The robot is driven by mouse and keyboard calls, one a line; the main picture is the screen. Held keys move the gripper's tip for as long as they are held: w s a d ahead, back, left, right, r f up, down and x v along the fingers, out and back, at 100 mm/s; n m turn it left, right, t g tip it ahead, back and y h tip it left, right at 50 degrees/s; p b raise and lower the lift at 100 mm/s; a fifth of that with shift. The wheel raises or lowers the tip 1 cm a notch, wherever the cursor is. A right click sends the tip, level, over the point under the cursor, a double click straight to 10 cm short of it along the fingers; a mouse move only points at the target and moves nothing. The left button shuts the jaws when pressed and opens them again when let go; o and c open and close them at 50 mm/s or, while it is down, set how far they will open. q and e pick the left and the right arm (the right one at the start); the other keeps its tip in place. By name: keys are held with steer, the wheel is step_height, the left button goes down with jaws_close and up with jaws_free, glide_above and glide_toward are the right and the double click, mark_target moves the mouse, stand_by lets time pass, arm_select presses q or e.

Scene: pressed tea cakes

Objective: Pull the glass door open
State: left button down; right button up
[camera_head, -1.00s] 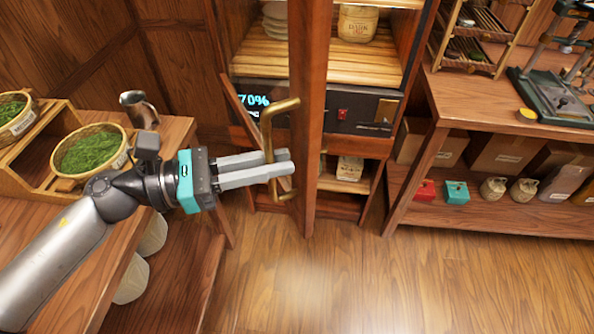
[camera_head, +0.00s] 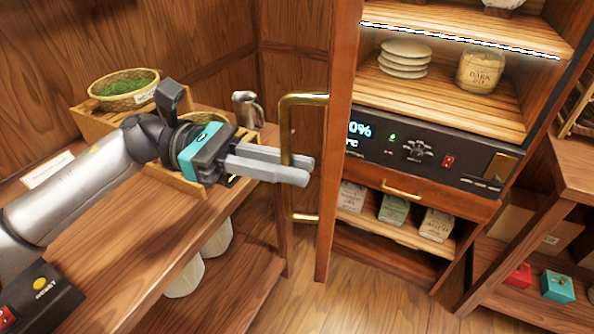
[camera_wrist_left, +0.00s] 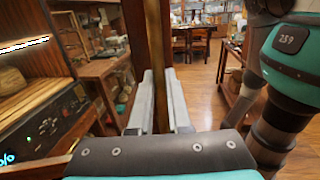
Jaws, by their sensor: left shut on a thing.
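The glass door's wooden frame (camera_head: 340,140) stands swung out from the cabinet, edge toward the head camera. Its brass handle (camera_head: 304,98) is a long vertical bar on the door's left side. My left gripper (camera_head: 290,168) is shut on the handle, with its two grey fingers on either side of the bar. In the left wrist view the brass bar (camera_wrist_left: 180,62) runs upright between the fingers (camera_wrist_left: 161,105), beside the wooden frame (camera_wrist_left: 161,40). The glass itself is hard to make out. My right gripper is not seen in the head view.
The open cabinet holds stacked pale cakes (camera_head: 404,58), a wrapped jar (camera_head: 481,70) and a control panel (camera_head: 425,150). A side table (camera_head: 130,235) with a basket (camera_head: 123,88) and metal jug (camera_head: 248,108) stands left. The floor (camera_head: 375,305) before the cabinet is clear.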

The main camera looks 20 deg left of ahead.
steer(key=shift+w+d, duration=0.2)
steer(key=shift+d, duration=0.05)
arm_select(q)
steer(key=c, duration=1.2)
jaws_free()
steer(key=o, duration=0.3)
steer(key=shift+o, duration=0.2)
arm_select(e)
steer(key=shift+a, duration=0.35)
arm_select(q)
steer(key=a+b, duration=0.1)
steer(key=a, duration=1.4)
steer(key=shift+s+a, duration=0.15)
steer(key=shift+s, duration=0.05)
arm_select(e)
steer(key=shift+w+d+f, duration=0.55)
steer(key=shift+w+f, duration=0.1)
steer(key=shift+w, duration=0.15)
